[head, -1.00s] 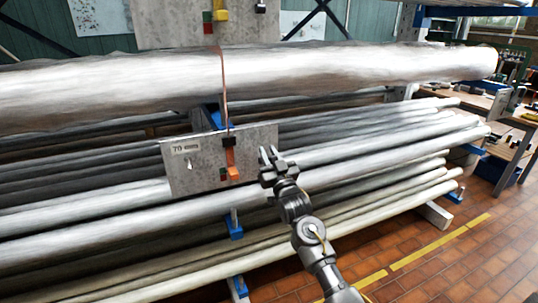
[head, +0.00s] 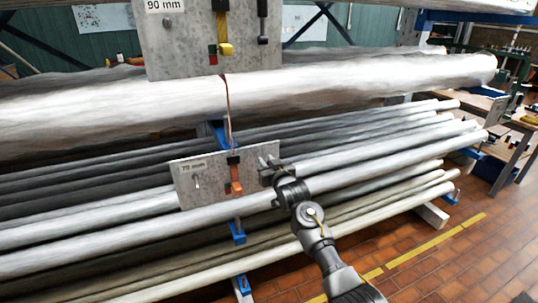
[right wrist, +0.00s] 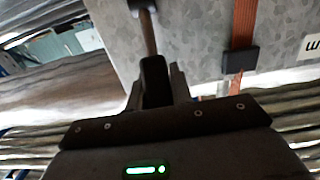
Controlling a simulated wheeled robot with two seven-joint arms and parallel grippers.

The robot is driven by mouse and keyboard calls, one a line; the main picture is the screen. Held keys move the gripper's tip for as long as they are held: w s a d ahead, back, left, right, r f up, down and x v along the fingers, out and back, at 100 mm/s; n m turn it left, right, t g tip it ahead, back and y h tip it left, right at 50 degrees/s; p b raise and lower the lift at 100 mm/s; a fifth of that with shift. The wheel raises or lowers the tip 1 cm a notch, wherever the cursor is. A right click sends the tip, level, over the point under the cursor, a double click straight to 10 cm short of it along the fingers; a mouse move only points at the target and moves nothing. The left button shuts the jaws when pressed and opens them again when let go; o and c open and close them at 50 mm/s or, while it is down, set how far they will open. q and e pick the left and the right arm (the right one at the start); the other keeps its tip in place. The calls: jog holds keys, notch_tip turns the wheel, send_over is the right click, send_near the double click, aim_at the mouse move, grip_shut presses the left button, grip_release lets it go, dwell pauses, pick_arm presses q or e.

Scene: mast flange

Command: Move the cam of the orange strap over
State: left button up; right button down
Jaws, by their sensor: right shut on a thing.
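The orange strap (head: 236,187) hangs down the front of the lower grey plate (head: 205,188), below a black buckle block. A thin part of the strap runs up over the thick pipe. In the right wrist view the strap (right wrist: 243,22) and its black block (right wrist: 240,60) show close up. My right gripper (head: 268,168) is at the plate's right edge. In the wrist view it (right wrist: 153,90) is shut on the black knob (right wrist: 153,75) of a lever, whose thin rod leads to a dark pivot at the top edge. My left gripper is not in view.
An upper plate (head: 190,45) marked 90 mm carries a yellow strap (head: 222,30) and a black-knobbed lever (head: 262,28). A thick pale pipe (head: 350,82) and several stacked pipes lie behind.

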jog(key=shift+w+r, duration=0.15)
jog(key=shift+r, duration=0.1)
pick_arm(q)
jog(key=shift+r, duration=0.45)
pick_arm(e)
jog(key=shift+f+g, duration=0.2)
jog(key=shift+g, duration=0.1)
jog(key=c, duration=1.2)
grip_release()
jog(key=shift+a, duration=0.1)
jog(key=shift+c, duration=0.2)
jog(key=shift+s+d, duration=0.25)
jog(key=shift+s, duration=0.3)
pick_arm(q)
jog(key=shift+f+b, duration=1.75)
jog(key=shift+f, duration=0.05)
pick_arm(e)
jog(key=v, duration=0.9)
jog(key=shift+s+r, duration=0.15)
jog(key=shift+s, duration=0.15)
